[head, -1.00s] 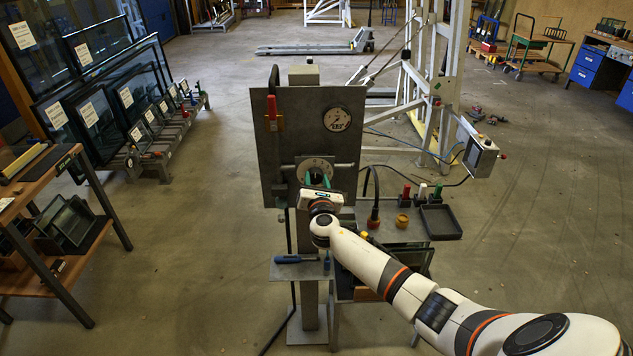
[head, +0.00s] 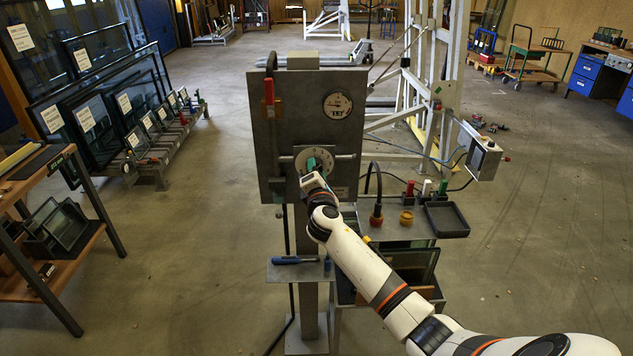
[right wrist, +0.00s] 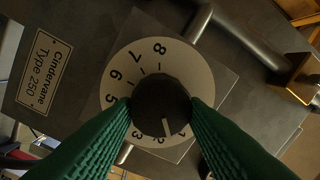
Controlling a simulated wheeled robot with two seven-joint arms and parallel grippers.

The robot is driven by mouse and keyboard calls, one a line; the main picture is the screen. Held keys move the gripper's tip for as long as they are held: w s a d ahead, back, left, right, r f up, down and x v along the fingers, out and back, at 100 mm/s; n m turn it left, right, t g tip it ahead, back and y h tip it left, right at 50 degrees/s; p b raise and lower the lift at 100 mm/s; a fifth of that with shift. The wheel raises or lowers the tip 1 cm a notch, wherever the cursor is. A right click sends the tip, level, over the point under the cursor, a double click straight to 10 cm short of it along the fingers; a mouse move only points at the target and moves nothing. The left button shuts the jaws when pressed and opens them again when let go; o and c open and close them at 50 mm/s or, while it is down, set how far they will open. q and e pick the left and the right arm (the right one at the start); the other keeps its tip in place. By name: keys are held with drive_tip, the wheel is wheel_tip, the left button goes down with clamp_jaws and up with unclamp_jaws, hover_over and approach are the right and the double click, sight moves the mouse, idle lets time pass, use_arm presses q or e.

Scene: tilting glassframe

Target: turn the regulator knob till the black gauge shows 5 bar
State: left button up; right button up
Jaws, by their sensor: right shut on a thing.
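The round black regulator knob (right wrist: 160,100) sits on a pale dial with printed numbers up to 8. Its white pointer line faces down in the right wrist view, near the 2. My right gripper (right wrist: 160,112) has its two green ribbed fingers pressed on both sides of the knob. In the head view my right gripper (head: 316,166) is at the dial (head: 301,158) on the grey panel and hides most of the knob. The gauge (head: 337,105), with a pale face and dark rim, is at the panel's upper right; its reading is too small to tell. My left gripper is not in view.
The grey panel (head: 285,115) carries a red-handled lever (head: 269,92) at upper left. A pipe runs behind the dial. A shelf with a black tray (head: 446,219) and coloured fittings is at right. A blue tool (head: 294,260) lies on a small ledge below.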

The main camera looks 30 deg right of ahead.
drive_tip(key=shift+w+a+f+m+g+h+b, duration=0.2)
drive_tip(key=shift+m+b, duration=1.9)
drive_tip(key=shift+m, duration=1.6)
drive_tip(key=shift+s+d+f+m+g+h+b, duration=0.1)
drive_tip(key=shift+m+g+h+b, duration=0.2)
drive_tip(key=shift+m+b, duration=2.6)
drive_tip(key=shift+w+a+f+m+g+h+b, duration=0.25)
drive_tip(key=shift+m+b, duration=1)
drive_tip(key=shift+m, duration=3.25)
drive_tip(key=shift+s+d+r, duration=0.1)
drive_tip(key=shift+s+r, duration=0.05)
drive_tip(key=shift+s, duration=0.05)
drive_tip(key=o, duration=1)
drive_tip(key=shift+r, duration=0.1)
drive_tip(key=shift+s, duration=0.1)
drive_tip(key=v, duration=0.7)
drive_tip(key=shift+s, duration=0.15)
